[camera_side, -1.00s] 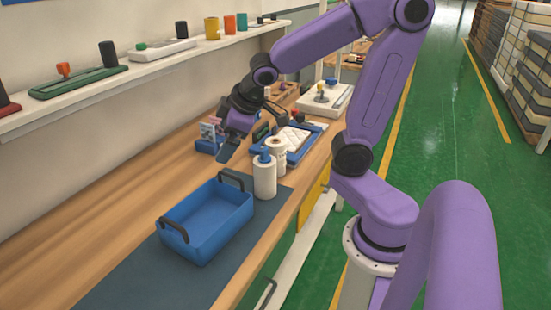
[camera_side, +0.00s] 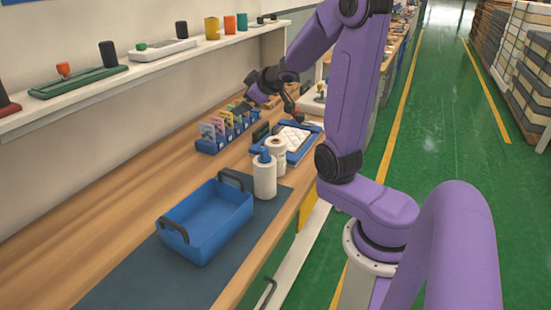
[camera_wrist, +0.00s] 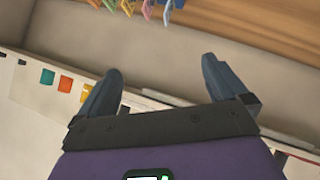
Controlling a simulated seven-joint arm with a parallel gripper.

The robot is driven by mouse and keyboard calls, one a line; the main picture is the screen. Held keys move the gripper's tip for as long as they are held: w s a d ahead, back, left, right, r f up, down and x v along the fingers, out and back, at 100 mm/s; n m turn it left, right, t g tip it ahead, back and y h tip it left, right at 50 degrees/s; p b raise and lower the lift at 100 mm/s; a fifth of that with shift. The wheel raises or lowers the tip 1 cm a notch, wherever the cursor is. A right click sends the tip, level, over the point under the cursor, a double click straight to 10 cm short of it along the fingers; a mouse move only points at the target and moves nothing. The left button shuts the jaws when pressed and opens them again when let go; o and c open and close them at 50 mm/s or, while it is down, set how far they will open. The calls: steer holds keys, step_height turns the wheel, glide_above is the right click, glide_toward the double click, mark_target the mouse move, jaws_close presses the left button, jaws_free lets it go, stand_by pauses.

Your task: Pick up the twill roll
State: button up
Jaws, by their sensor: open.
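Two white rolls stand upright close together on the bench in the side view. One is a plain white roll with a brownish core in its top (camera_side: 278,158); the other is a white roll with a blue top (camera_side: 265,180), nearer the camera. I cannot tell for sure which one is the twill roll. My gripper (camera_side: 243,106) is farther back and to the left, above the rack of coloured cards, apart from both rolls. In the wrist view my gripper (camera_wrist: 162,68) has its two dark fingers spread with nothing between them. No roll shows in that view.
A blue tray with dark handles (camera_side: 206,225) sits on the dark mat (camera_side: 125,275) in front. A blue rack (camera_side: 208,147) holds several coloured cards. A blue-framed tray with a white quilted pad (camera_side: 292,138) lies behind the rolls. The left bench wood is clear.

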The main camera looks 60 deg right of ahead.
steer(key=s+d+f+m, duration=0.2)
steer(key=s+d, duration=0.4)
steer(key=s, duration=0.3)
steer(key=s+a+m+t, duration=0.3)
steer(key=s+a, duration=0.2)
steer(key=s, duration=0.7)
glide_toward(272, 145)
steer(key=s+d, duration=0.2)
steer(key=s, duration=0.3)
steer(key=shift+y, duration=0.3)
steer(key=x, duration=1.7)
steer(key=shift+w+d+r, duration=0.1)
steer(key=shift+r, duration=0.05)
steer(key=c, duration=1.3)
